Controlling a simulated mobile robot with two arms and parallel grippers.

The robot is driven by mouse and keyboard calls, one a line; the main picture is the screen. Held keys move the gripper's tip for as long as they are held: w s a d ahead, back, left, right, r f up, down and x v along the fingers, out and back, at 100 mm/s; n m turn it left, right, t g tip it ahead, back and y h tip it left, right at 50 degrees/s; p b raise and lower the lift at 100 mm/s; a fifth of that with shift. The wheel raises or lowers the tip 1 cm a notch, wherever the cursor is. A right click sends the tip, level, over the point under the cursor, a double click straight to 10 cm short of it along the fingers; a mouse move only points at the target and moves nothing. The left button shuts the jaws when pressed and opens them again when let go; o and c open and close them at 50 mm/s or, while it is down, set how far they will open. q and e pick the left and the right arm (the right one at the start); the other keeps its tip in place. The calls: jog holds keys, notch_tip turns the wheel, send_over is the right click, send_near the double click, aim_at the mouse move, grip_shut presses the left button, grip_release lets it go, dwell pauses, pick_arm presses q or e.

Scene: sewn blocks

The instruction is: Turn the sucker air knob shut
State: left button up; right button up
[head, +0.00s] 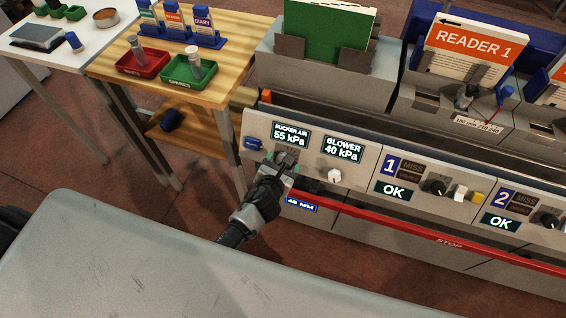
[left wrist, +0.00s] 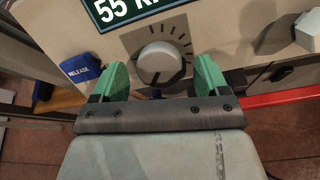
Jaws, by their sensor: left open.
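The sucker air knob (left wrist: 159,62) is a round pale grey dial on the beige panel, under the display reading 55 kPa. A dark pointer line shows on its lower part, and dark scale ticks fan out above and to its right. My left gripper (left wrist: 160,75) is open, with its green fingertips on either side of the knob in the left wrist view; I cannot tell whether they touch it. In the head view my left gripper (head: 283,165) reaches the panel below the SUCKER AIR display (head: 291,135) and mostly hides the knob. My right gripper is not in view.
A blue RELEASE button (left wrist: 80,68) sits left of the knob. The white blower knob (head: 335,175) is to the right, under the 40 kPa display (head: 343,150). A red STOP bar (head: 400,225) runs along the panel's lower front. A wooden table (head: 225,85) stands at left.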

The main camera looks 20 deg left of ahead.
pick_arm(q)
jog(key=shift+w+f, duration=0.2)
jog(key=shift+w, duration=0.35)
jog(key=c, duration=0.9)
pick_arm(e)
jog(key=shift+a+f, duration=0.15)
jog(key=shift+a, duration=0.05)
pick_arm(q)
jog(key=shift+n, duration=0.3)
